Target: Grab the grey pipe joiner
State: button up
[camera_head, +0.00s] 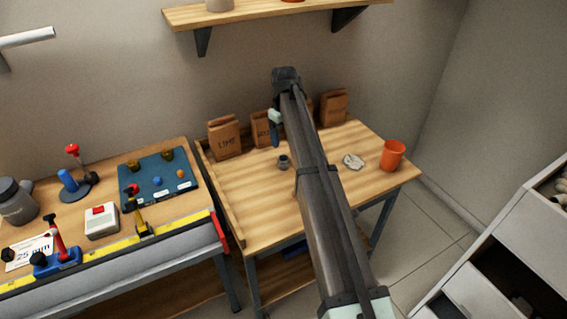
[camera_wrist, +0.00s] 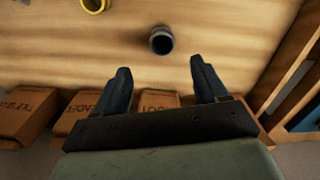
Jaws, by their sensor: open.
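The grey pipe joiner (camera_head: 284,162) is a small, short round piece standing on the wooden table, just left of my arm in the head view. In the wrist view the joiner (camera_wrist: 161,43) shows its dark round opening, ahead of the fingertips and between their lines. My gripper (camera_wrist: 160,68) is open and empty, its two dark fingers spread apart. In the head view my gripper (camera_head: 275,134) is above the back of the table, behind the joiner and apart from it. One finger is mostly hidden there.
Several brown paper bags (camera_head: 224,138) stand along the table's back, close to my gripper. An orange cup (camera_head: 392,155) and a pale crumpled item (camera_head: 353,161) are at the right. A yellow ring-shaped piece (camera_wrist: 95,4) shows in the wrist view. A workbench with tools stands left. The table's front left is clear.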

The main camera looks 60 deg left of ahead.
aim_at(283, 159)
notch_tip(283, 159, down, 11)
jog(key=shift+s+f, duration=0.1)
jog(key=shift+s, duration=0.05)
jog(key=c, duration=1.1)
jog(key=shift+c, duration=0.2)
